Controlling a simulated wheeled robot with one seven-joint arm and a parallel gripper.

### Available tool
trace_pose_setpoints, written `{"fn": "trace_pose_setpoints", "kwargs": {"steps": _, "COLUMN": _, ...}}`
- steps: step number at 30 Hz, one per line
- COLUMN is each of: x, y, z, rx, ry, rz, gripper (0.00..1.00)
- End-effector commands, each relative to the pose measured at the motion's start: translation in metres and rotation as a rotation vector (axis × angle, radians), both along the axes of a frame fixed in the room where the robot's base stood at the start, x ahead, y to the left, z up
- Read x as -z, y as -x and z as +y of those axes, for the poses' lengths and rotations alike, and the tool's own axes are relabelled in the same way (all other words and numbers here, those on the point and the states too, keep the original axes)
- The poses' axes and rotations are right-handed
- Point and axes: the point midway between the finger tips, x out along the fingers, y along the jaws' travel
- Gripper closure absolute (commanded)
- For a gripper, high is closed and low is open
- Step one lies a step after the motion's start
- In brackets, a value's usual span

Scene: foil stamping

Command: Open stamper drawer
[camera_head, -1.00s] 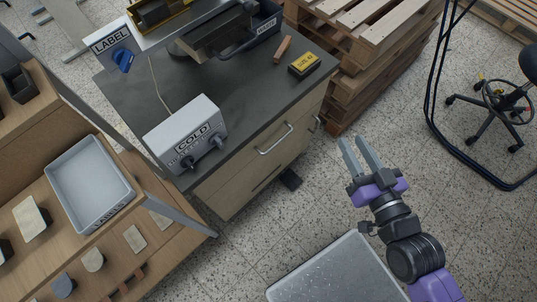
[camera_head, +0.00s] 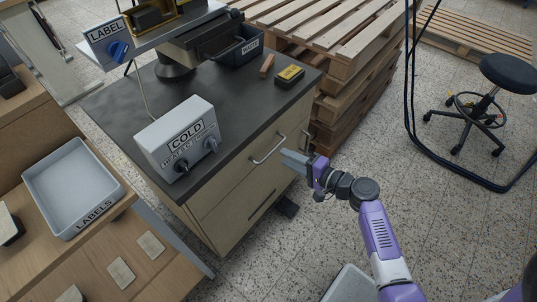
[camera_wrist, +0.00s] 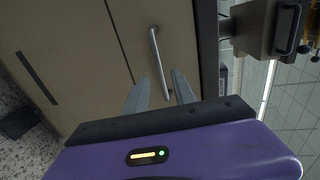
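The stamper's cabinet has a beige drawer front (camera_head: 228,188) under a dark worktop, with a metal bar handle (camera_head: 268,150). The drawer looks shut. My gripper (camera_head: 284,158) is just right of this handle, with its fingers pointing at it. In the wrist view the handle (camera_wrist: 155,50) runs lengthwise, and its near end lies between my two spread fingers (camera_wrist: 161,90). My gripper is open and holds nothing. I cannot tell whether a finger touches the handle.
A box marked COLD (camera_head: 180,138) and a yellow-black block (camera_head: 289,75) stand on the worktop (camera_head: 235,115). Wooden pallets (camera_head: 345,75) are stacked behind the cabinet. A grey tray (camera_head: 75,185) marked LABELS is at left. A black stool (camera_head: 505,75) and open floor are at right.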

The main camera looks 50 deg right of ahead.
Motion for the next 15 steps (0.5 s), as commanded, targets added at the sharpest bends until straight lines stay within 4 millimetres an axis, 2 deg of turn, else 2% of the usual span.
{"fn": "trace_pose_setpoints", "kwargs": {"steps": 9, "x": 0.009, "y": -0.048, "z": 0.002, "rx": -0.001, "ry": 0.003, "rz": 0.0, "gripper": 0.68}}
{"fn": "trace_pose_setpoints", "kwargs": {"steps": 15, "x": 0.014, "y": -0.065, "z": 0.002, "rx": -0.001, "ry": 0.003, "rz": 0.002, "gripper": 0.68}}
